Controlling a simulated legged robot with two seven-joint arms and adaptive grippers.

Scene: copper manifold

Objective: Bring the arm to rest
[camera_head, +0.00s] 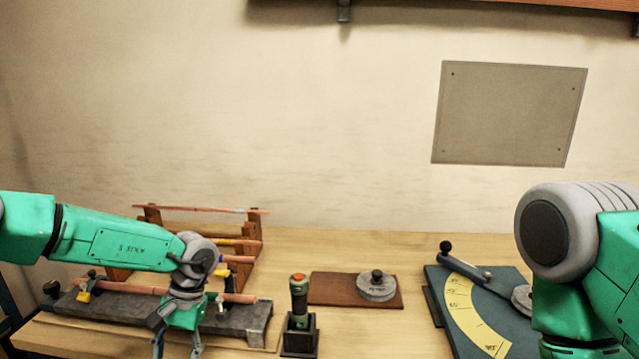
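My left arm comes in from the left, and its gripper (177,347) points down in front of the grey fixture (245,312). Its two fingers are apart and nothing shows between them. The fingertips are cut off by the bottom edge. My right arm (570,240) stands at the right edge. Its gripper is out of view below the frame.
A copper pipe lies along the fixture. Behind it a wooden rack (149,215) holds several copper pipes (200,209). A green tool with an orange top (299,295) stands in a dark holder. A brown board (330,288) bears a grey disc (377,286). A blue bending plate (455,313) with a yellow scale lies right.

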